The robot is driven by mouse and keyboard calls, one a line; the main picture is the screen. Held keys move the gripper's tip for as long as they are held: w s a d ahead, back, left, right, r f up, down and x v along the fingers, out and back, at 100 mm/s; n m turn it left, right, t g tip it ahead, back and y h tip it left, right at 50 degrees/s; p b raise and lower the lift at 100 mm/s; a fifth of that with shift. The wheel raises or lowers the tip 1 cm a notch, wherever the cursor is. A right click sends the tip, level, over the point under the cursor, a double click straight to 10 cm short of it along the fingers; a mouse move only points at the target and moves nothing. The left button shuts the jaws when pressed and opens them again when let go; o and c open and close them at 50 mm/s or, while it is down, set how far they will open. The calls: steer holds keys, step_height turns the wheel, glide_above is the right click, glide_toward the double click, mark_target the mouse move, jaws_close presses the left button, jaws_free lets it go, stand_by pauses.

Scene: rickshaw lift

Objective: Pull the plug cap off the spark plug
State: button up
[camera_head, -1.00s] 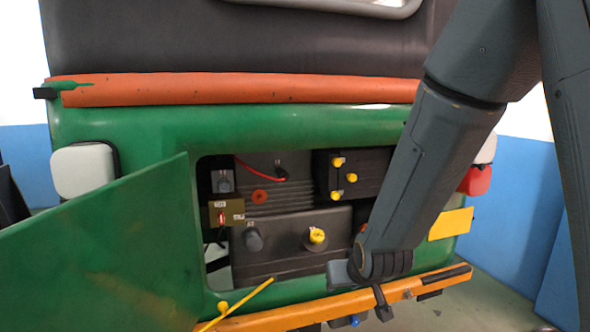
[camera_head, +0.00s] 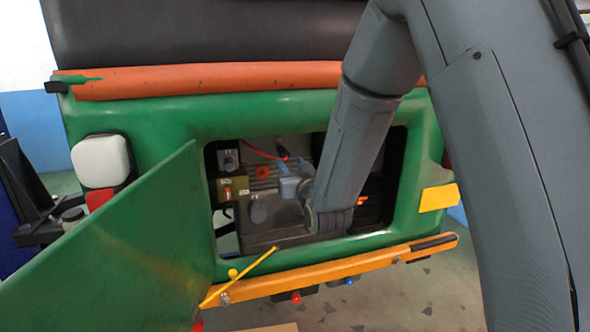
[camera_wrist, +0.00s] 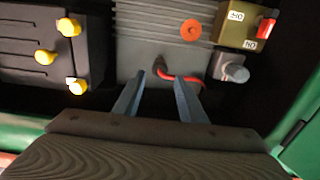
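A red lead (camera_head: 262,154) runs to a small dark plug cap (camera_head: 283,153) at the top of the engine bay, in the head view. In the head view my gripper (camera_head: 292,166) is inside the bay, just below the cap. Contact between the fingers and cap cannot be told. The spark plug is not distinguishable.
A green door (camera_head: 130,245) hangs open at the left. A yellow strut (camera_head: 240,276) and orange bumper (camera_head: 330,274) lie below the bay. A black box with yellow knobs (camera_wrist: 44,57) and an olive switch box (camera_wrist: 238,30) flank the fingers in the wrist view.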

mark_target(286, 156)
steer(key=shift+b+x, duration=1)
steer(key=shift+x, duration=2.3)
steer(key=shift+c, duration=0.5)
steer(key=c, duration=0.8)
steer(key=shift+s, duration=0.15)
steer(key=shift+v, duration=1.9)
